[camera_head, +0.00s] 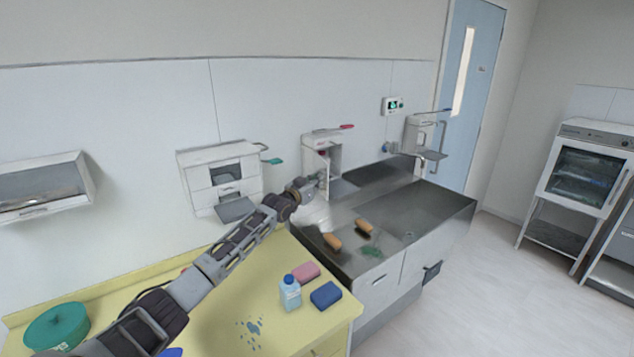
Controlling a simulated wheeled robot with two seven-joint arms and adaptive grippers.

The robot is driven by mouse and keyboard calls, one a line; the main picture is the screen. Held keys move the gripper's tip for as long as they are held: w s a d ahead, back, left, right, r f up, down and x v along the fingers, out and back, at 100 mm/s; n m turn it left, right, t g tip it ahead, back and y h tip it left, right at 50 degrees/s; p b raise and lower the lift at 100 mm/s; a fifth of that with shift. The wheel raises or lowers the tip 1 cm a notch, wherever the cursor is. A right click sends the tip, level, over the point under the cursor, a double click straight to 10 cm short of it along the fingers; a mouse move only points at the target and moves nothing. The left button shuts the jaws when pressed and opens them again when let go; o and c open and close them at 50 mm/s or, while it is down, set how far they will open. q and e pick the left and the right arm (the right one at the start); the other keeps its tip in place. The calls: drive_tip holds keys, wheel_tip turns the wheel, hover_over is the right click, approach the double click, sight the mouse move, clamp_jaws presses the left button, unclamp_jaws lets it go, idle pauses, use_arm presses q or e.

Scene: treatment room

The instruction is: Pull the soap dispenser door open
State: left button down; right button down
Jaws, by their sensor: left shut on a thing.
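The soap dispenser (310,143) is a white wall box above the left end of the steel sink counter, with a pink-red lever on top. Its front shows an open recess with a small dark red part inside. My right gripper is not in view.
A wider white dispenser (200,178) with a green lever hangs to the left, another unit (417,134) to the right. The yellow counter (210,328) below my arm holds a blue-capped bottle (290,295), a pink block (306,271), a blue block (325,295) and a green container (57,328).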

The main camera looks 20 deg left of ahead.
use_arm(q)
drive_tip(key=shift+a+r, duration=0.5)
drive_tip(key=shift+r, duration=0.1)
drive_tip(key=c, duration=1.9)
unclamp_jaws()
drive_tip(key=shift+w+f, duration=0.1)
drive_tip(key=shift+w, duration=0.05)
drive_tip(key=o, duration=0.3)
drive_tip(key=shift+w+a+f, duration=0.1)
drive_tip(key=shift+w+f, duration=0.05)
drive_tip(key=shift+f, duration=0.1)
drive_tip(key=s+a, duration=0.1)
drive_tip(key=s, duration=1)
drive_tip(key=shift+s+a+f, duration=0.2)
drive_tip(key=shift+s, duration=0.15)
drive_tip(key=shift+f, duration=0.1)
